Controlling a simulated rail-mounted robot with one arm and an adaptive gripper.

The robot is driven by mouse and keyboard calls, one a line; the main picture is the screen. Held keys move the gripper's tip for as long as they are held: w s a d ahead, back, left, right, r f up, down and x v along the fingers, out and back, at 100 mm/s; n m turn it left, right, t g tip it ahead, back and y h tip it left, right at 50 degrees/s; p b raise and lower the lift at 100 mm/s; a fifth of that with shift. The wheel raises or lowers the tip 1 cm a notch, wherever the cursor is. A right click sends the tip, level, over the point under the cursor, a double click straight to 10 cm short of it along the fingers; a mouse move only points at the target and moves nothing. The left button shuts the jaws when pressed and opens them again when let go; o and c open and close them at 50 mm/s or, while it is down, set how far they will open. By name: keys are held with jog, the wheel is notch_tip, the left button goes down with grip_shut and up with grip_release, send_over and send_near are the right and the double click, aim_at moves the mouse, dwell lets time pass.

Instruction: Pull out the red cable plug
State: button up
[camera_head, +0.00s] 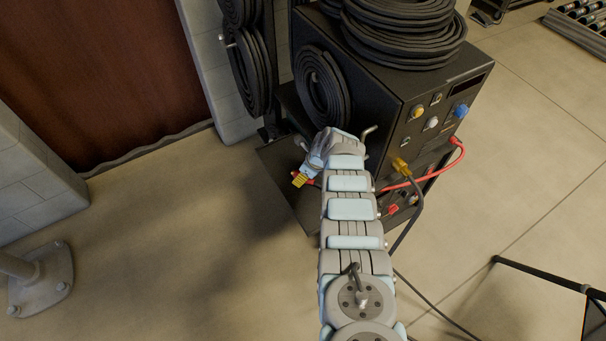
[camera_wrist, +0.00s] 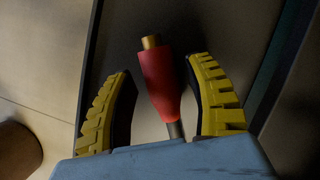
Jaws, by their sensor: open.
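The red cable plug (camera_wrist: 160,82) shows in the wrist view, a red body with a bare brass-coloured tip pointing up in the picture. It lies between the two yellow ridged fingers of my gripper (camera_wrist: 161,100), which is open, with narrow gaps on both sides. In the head view, my gripper (camera_head: 300,179) is low, left of the black cabinet (camera_head: 375,125), over its dark base plate. A bit of red shows beside it. The red cable (camera_head: 462,150) loops from the cabinet's front panel and passes behind my arm. What supports the plug is hidden.
A yellow plug (camera_head: 401,165) with a black cable sits in the front panel, near blue and white knobs. Coiled black cables (camera_head: 405,30) lie on top and hang at the cabinet's left side. A metal post foot (camera_head: 42,280) stands left. The floor between is clear.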

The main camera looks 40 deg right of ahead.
jog(key=shift+r, duration=0.15)
jog(key=shift+d+r, duration=0.1)
jog(key=shift+r, duration=0.1)
jog(key=shift+s+r, duration=0.45)
jog(key=shift+r, duration=0.2)
jog(key=shift+s+d+r, duration=0.15)
jog(key=shift+r, duration=0.5)
jog(key=a+v, duration=0.1)
jog(key=v, duration=0.7)
jog(key=shift+d+r, duration=0.2)
jog(key=shift+d, duration=0.25)
jog(key=shift+s, duration=0.1)
